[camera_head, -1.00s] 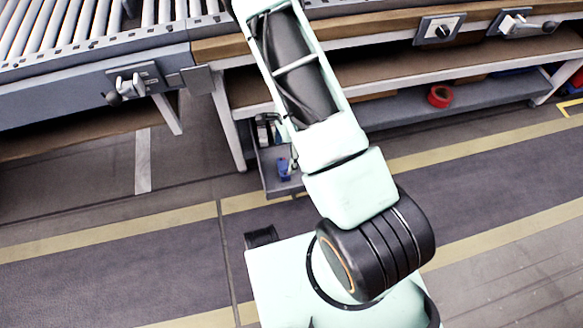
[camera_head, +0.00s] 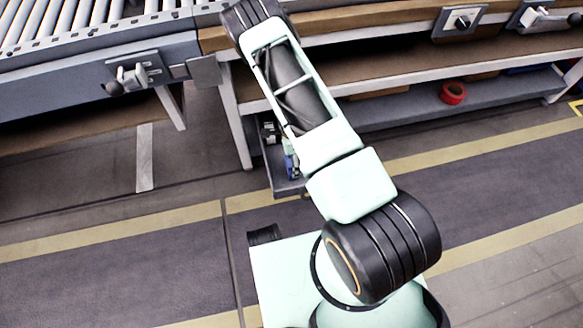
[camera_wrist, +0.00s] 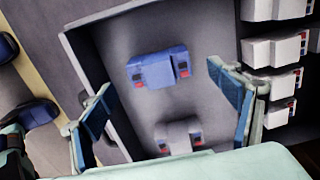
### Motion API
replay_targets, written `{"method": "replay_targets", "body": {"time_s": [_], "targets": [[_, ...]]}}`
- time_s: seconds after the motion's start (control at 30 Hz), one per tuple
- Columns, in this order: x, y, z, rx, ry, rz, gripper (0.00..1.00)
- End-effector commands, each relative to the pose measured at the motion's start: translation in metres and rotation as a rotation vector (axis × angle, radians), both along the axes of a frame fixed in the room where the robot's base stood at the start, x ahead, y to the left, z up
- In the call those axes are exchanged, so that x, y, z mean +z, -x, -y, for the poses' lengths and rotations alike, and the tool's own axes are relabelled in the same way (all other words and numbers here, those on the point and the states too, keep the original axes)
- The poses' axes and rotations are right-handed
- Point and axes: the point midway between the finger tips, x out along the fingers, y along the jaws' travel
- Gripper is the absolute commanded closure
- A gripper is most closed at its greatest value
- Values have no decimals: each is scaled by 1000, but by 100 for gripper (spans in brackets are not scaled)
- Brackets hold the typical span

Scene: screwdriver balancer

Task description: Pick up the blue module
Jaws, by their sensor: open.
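The blue module (camera_wrist: 152,71) lies in a grey tray (camera_wrist: 87,45) in the wrist view, with small red parts on its near side. My gripper (camera_wrist: 160,84) is open, with one blue-padded finger to the left and one to the right of the module. The fingers appear apart from it, and nothing is between them in a grip. A light grey module (camera_wrist: 180,137) lies in the same tray, nearer the bottom of the wrist view. In the head view the tray (camera_head: 287,187) shows partly below the bench, and my arm hides much of that area.
Several white modules (camera_wrist: 272,84) stand in a column right of the tray. The bench (camera_head: 390,83) and its lower shelf run above the floor, with a red tape roll (camera_head: 453,93) on the shelf. A roller conveyor (camera_head: 100,20) is at the upper left.

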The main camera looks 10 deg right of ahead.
Motion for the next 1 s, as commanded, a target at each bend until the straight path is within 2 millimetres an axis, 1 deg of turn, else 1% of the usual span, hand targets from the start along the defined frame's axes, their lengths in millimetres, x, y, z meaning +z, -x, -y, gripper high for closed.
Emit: {"method": "replay_targets", "body": {"time_s": [0.03,0.17,0.23,0.43,0.87,1.0], "targets": [[-14,2,-1,0,1,-3,17],[-31,2,-1,0,1,-1,17],[-34,1,-1,1,0,-1,17],[-33,1,-1,1,0,-1,19],[-33,1,-1,0,0,-1,66],[-33,1,-1,0,0,-1,67]]}}
